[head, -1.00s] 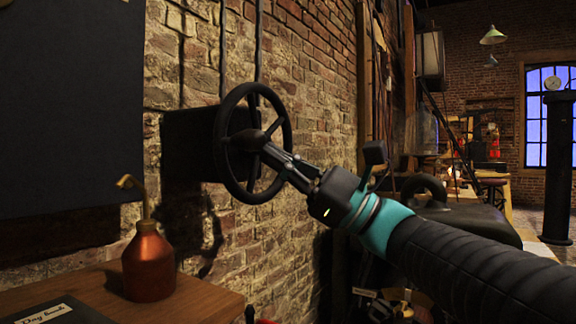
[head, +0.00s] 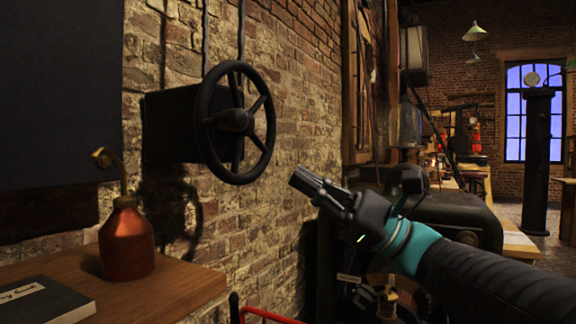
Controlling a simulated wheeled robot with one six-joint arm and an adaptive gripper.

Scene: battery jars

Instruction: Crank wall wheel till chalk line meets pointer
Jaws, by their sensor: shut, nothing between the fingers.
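The wall wheel (head: 268,103) is a dark spoked handwheel with a central hub, mounted on a black box (head: 168,125) on the brick wall. No chalk line or pointer can be made out on it in this view. My gripper (head: 298,177) is shut and empty. It is to the right of the wheel and a little lower, apart from the rim, its fingers pointing up and left toward the wheel.
A copper oil can (head: 126,240) with a bent spout stands on a wooden shelf (head: 190,285) at lower left, beside a dark book (head: 45,302). A dark panel (head: 60,90) covers the left wall. A red rail (head: 262,314) shows below. Dark machinery (head: 450,215) stands behind my arm.

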